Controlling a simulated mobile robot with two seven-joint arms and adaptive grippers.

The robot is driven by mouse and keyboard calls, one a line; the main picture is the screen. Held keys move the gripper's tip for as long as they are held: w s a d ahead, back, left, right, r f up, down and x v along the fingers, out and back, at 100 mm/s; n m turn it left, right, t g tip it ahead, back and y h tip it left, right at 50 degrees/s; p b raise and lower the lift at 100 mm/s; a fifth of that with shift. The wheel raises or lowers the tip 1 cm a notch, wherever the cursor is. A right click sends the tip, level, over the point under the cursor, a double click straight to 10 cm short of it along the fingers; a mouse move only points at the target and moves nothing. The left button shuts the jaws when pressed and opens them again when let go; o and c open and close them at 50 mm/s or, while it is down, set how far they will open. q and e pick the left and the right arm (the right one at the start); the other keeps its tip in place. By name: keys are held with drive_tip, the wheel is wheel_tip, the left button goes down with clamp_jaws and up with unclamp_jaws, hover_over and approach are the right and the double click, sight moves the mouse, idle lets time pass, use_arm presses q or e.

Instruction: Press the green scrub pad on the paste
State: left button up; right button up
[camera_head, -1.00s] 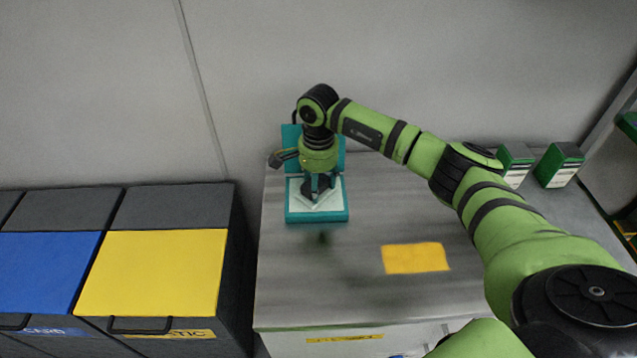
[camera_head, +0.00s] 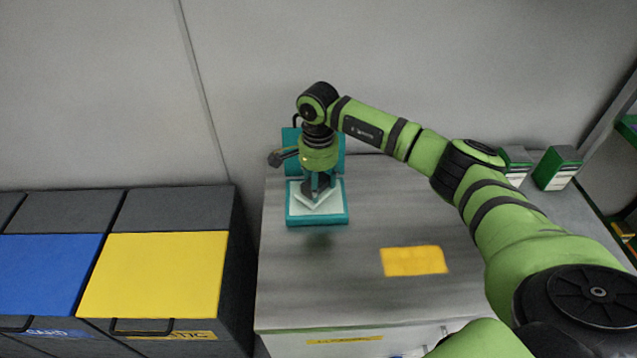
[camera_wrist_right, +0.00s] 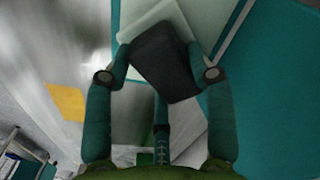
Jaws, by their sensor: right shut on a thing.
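My right gripper (camera_head: 318,184) points down over a teal tray (camera_head: 318,221) with a pale inner face. I cannot tell whether block and slab are joined or only touching, or whether the slab rests on the tray. No clearly green pad shows, and I cannot make out any paste. My left gripper is out of view.
A teal upright panel (camera_head: 291,138) stands behind the tray on the grey worktop (camera_head: 300,275). A yellow patch (camera_head: 413,261) lies to the right. Two green-and-white boxes (camera_head: 558,168) stand far right. Yellow-lidded (camera_head: 155,275) and blue-lidded bins (camera_head: 45,270) are left of the worktop.

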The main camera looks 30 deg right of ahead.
sight(319, 182)
drive_tip(key=shift+r+p, duration=1.45)
drive_tip(key=shift+r, duration=1.25)
